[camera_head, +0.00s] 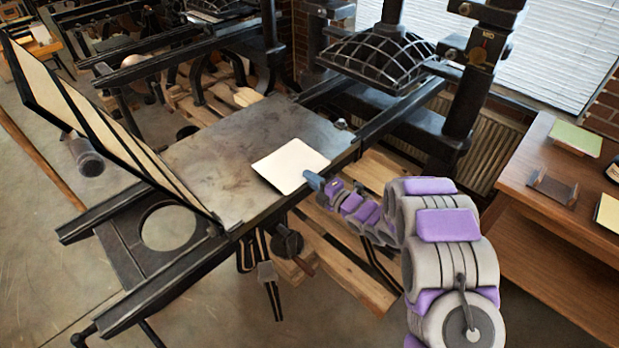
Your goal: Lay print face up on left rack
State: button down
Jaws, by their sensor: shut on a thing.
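The print is a pale, nearly square sheet (290,165) over the right part of the press bed. Its upper side looks blank white; any image on it cannot be seen. I cannot make out a left rack in this view.
The dark press bed (205,160) is otherwise bare. A hinged frame (95,125) stands open at its left. The press's domed platen (380,58) and posts rise behind. A wooden table (535,210) at right holds a green sheet (576,138) and other small items.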

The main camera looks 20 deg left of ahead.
jog(key=shift+r, duration=0.15)
notch_tip(320, 180, up, 3)
jog(key=shift+f, duration=0.15)
jog(key=shift+d, duration=0.1)
jog(key=s+d+r+b, duration=0.1)
jog(key=s+d+r, duration=0.1)
jog(key=d, duration=0.4)
jog(key=shift+s+d+r, duration=0.15)
jog(key=shift+s+r, duration=0.2)
jog(key=shift+r, duration=0.15)
dwell(0.5)
dwell(1.6)
